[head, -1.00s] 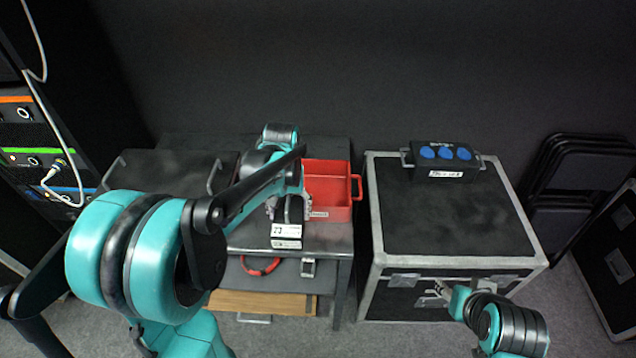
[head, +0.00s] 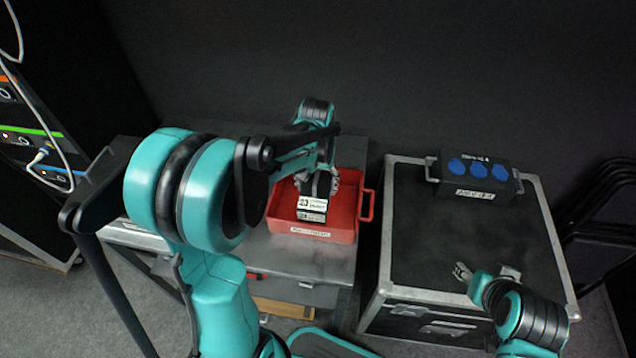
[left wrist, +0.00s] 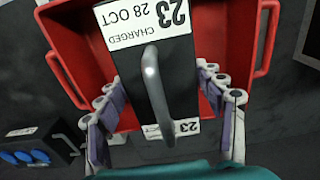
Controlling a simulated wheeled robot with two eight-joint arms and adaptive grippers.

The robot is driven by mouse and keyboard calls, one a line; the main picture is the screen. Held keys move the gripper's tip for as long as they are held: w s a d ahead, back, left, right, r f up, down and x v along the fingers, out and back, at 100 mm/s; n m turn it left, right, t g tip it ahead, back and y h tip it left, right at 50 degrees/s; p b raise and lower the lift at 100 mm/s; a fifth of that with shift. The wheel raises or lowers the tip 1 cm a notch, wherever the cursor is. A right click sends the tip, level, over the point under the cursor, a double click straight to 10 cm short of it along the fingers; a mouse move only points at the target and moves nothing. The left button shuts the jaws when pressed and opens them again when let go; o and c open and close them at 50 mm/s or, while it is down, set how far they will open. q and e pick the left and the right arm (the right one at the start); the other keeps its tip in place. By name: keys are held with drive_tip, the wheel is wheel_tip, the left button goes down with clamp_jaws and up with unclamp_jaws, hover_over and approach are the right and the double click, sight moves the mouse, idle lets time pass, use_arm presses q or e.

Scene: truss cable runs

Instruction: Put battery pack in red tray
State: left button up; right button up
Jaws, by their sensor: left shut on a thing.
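The battery pack (head: 312,209) is a dark block with a white label on top and another on its front face. My left gripper (head: 322,186) is shut on it and holds it over the red tray (head: 342,236). In the left wrist view the battery pack (left wrist: 168,85) shows its grey handle and "CHARGED 28 OCT 23" label, with the fingers of my left gripper (left wrist: 163,105) on both sides. The red tray (left wrist: 75,48) lies beneath it there. I cannot tell whether the pack touches the tray floor. My right gripper (head: 464,272) is over the black case's front edge, its jaws unclear.
A black flight case (head: 455,238) with metal edges stands right of the table. A black box with blue sockets (head: 478,178) sits on its far part. A rack with cables (head: 35,140) stands at the left. The table (head: 285,255) has bare surface in front of the tray.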

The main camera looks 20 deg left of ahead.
sight(317, 195)
use_arm(q)
drive_tip(key=shift+w+f+b, duration=0.1)
drive_tip(key=shift+f+b, duration=0.8)
drive_tip(key=shift+f, duration=1.7)
drive_tip(key=shift+f, duration=0.15)
drive_tip(key=o, duration=1.9)
